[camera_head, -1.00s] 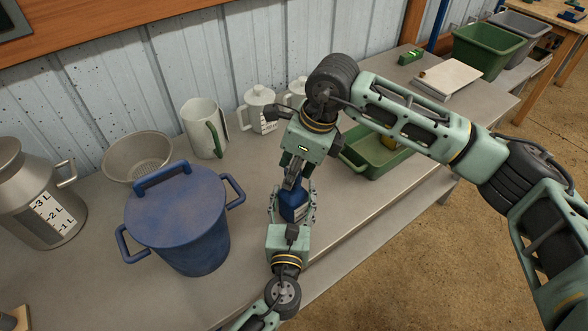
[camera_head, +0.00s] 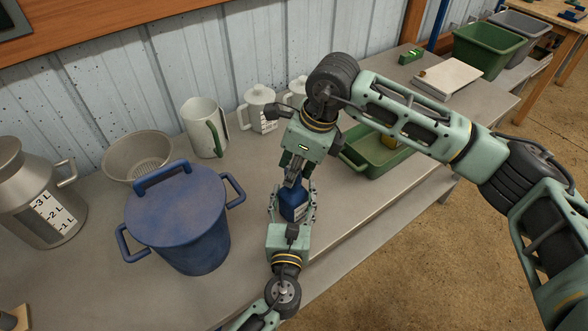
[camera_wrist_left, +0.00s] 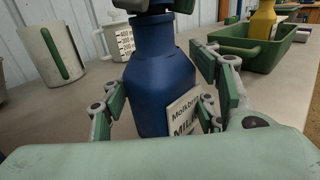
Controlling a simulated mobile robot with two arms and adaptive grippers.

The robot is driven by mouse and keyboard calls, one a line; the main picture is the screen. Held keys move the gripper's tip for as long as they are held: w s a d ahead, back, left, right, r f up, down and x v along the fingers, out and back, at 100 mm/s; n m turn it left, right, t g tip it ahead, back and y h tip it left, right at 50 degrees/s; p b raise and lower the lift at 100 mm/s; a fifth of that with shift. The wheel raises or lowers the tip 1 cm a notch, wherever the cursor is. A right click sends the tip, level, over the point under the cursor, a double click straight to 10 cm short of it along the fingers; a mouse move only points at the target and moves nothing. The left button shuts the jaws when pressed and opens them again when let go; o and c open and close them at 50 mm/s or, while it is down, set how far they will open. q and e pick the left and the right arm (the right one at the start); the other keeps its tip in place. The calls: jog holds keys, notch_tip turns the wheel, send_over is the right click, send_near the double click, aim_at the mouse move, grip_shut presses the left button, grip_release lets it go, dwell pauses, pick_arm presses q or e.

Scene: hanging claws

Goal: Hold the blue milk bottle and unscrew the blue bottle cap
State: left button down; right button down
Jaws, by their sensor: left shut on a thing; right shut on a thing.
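The blue milk bottle (camera_head: 292,203) stands upright on the bench, and in the left wrist view it (camera_wrist_left: 160,85) shows a white label (camera_wrist_left: 185,115). My left gripper (camera_head: 292,212) is shut around the bottle's body from the near side, with a finger on each side in the left wrist view (camera_wrist_left: 165,110). My right gripper (camera_head: 295,180) reaches down from above and is shut at the bottle's top. The blue cap is hidden between its fingers, so I cannot tell how far it is turned.
A large blue lidded pot (camera_head: 185,225) stands left of my left gripper. A white jug (camera_head: 203,128) and lidded measuring cups (camera_head: 259,112) stand behind. A green tray (camera_head: 380,155) with a yellow bottle (camera_wrist_left: 262,22) lies to the right. The bench's front edge is close.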

jog(key=shift+s+a, duration=0.1)
jog(key=shift+s, duration=0.05)
jog(key=c, duration=1.4)
grip_release()
jog(key=w+v, duration=0.1)
jog(key=v, duration=1.1)
jog(key=shift+s, duration=0.45)
